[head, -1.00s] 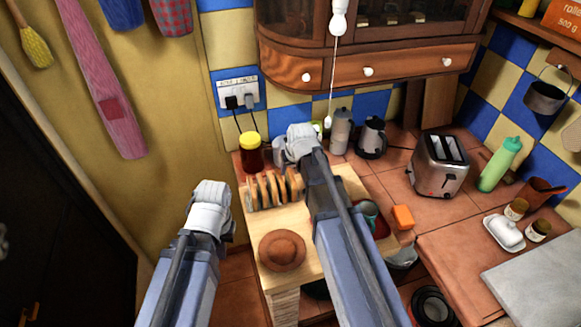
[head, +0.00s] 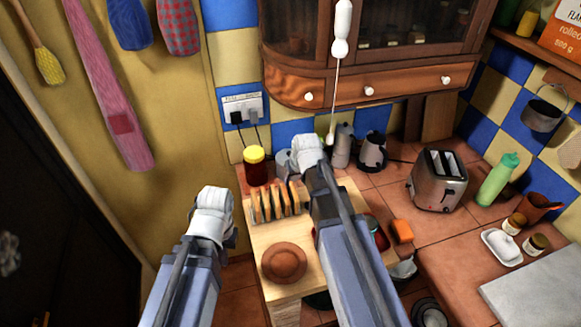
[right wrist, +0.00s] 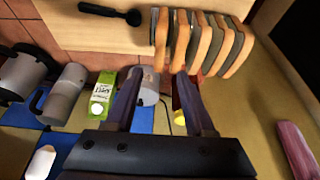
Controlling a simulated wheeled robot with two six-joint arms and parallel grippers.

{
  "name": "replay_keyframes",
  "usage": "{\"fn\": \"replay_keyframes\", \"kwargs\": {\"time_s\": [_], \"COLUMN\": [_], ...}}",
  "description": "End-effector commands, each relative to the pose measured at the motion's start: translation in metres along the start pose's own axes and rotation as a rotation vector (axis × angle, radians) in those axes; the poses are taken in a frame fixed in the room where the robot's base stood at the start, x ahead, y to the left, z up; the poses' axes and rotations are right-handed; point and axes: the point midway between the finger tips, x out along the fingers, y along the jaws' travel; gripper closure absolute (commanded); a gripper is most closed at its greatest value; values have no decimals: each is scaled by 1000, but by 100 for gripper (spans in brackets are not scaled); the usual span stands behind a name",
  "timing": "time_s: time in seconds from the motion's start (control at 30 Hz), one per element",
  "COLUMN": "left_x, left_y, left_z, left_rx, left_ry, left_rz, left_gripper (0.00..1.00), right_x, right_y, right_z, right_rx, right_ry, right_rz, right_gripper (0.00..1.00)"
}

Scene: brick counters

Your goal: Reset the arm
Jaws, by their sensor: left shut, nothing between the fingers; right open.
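My left gripper (head: 212,205) is in the lower left of the head view, in front of the yellow wall and left of the wooden board. It is shut and empty. My right gripper (head: 308,152) is near the middle of the head view, in front of the counter's back part; its fingertips are hard to make out there. In the right wrist view my right gripper (right wrist: 158,80) has its two dark fingers apart with nothing held between them. The toast rack (right wrist: 205,40) shows beyond the fingertips.
The wooden board (head: 262,238) carries the toast rack (head: 275,204) and a round brown dish (head: 284,262). A yellow-lidded jar (head: 255,166), a kettle (head: 372,150) and a toaster (head: 438,180) stand behind and to the right. A pull cord (head: 335,95) hangs above my right gripper.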

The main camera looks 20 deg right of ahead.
Motion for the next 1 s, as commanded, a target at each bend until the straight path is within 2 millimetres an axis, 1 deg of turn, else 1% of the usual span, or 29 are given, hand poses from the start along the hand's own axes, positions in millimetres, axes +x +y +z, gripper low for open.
{"fn": "replay_keyframes", "kwargs": {"time_s": [0.17, 0.27, 0.37, 0.4, 0.47, 0.5, 0.6, 0.7, 0.8, 0.9, 1.0], "left_x": [1, 6, 16, 20, 25, 29, 36, 40, 42, 41, 41], "left_y": [0, 1, 2, 2, 2, 3, 3, 4, 4, 4, 4], "left_z": [0, 0, -1, -1, -2, -2, -2, -2, -2, -2, -2], "left_rx": [0, 0, 0, 0, -1, -1, -1, -1, -1, -1, -1], "left_ry": [0, 0, 0, 0, 0, 0, 0, 0, 0, 0, 0], "left_rz": [0, 0, 0, 0, 0, 0, 0, 0, 0, 0, 0], "left_gripper": [100, 100, 100, 100, 100, 100, 100, 100, 100, 100, 100], "right_x": [0, 2, 1, 0, -3, -6, -13, -20, -25, -27, -27], "right_y": [-2, -21, -57, -72, -91, -102, -123, -135, -140, -141, -141], "right_z": [2, 21, 62, 81, 110, 128, 169, 198, 211, 215, 214], "right_rx": [-3, -31, -93, -121, -162, -190, -249, -292, -313, -318, -317], "right_ry": [-3, -39, -118, -157, -214, -251, -332, -389, -420, -430, -431], "right_rz": [-1, -7, -13, -13, -9, -4, 12, 29, 41, 46, 46], "right_gripper": [46, 46, 46, 46, 46, 46, 46, 46, 46, 46, 46]}}
